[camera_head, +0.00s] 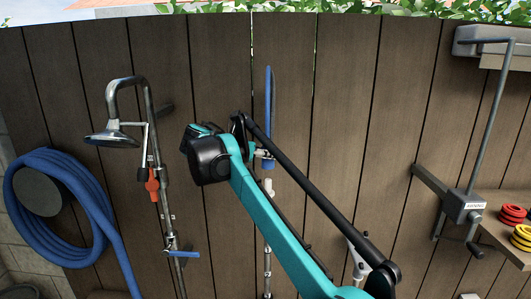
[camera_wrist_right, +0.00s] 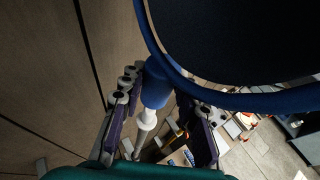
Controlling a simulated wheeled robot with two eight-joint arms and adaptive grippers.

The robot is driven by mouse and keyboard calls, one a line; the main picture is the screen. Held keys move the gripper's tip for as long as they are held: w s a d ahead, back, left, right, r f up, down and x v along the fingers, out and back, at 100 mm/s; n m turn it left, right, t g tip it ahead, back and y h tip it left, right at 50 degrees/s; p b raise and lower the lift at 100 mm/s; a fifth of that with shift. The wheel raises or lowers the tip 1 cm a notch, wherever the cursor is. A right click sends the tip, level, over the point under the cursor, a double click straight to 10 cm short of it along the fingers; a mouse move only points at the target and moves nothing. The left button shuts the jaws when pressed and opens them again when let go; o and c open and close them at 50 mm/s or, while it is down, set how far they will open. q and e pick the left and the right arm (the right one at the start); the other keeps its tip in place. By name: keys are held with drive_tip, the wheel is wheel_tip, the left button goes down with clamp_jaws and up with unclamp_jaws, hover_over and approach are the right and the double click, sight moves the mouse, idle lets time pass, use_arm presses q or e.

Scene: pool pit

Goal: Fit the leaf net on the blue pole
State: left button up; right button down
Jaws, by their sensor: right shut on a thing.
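My right gripper (camera_head: 263,152) is in front of the wooden fence. It is shut on the blue neck of the leaf net (camera_head: 269,90), which stands upright above the fingers and shows nearly edge-on. In the right wrist view, the net's blue rim (camera_wrist_right: 187,82) and dark mesh fill the upper right, and its blue socket is between the fingers (camera_wrist_right: 158,115). A white piece (camera_wrist_right: 147,118) shows just below the socket; I cannot tell whether it belongs to the net. No clearly blue pole shows. A thin grey upright (camera_head: 267,262) stands below the gripper, partly behind my arm. My left gripper is out of view.
A shower pipe (camera_head: 146,92) with a red valve (camera_head: 152,185) stands to the left. A coiled blue hose (camera_head: 75,165) hangs further left. At right are a crank post (camera_head: 490,120) and a shelf with red rings (camera_head: 512,213) and yellow rings (camera_head: 521,238).

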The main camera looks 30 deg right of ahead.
sight(264, 165)
drive_tip(key=shift+w+d+f+b, duration=0.1)
drive_tip(key=shift+d+f+b, duration=0.1)
drive_tip(key=shift+f+b, duration=0.8)
drive_tip(key=shift+a+f, duration=0.1)
drive_tip(key=shift+a+f, duration=0.15)
drive_tip(key=shift+f, duration=0.1)
drive_tip(key=shift+f, duration=0.1)
drive_tip(key=shift+f, duration=0.4)
drive_tip(key=shift+f, duration=0.1)
idle(0.5)
drive_tip(key=shift+f+b, duration=0.65)
drive_tip(key=shift+f, duration=0.4)
drive_tip(key=shift+f, duration=0.2)
drive_tip(key=shift+f+b, duration=0.5)
drive_tip(key=shift+f, duration=0.1)
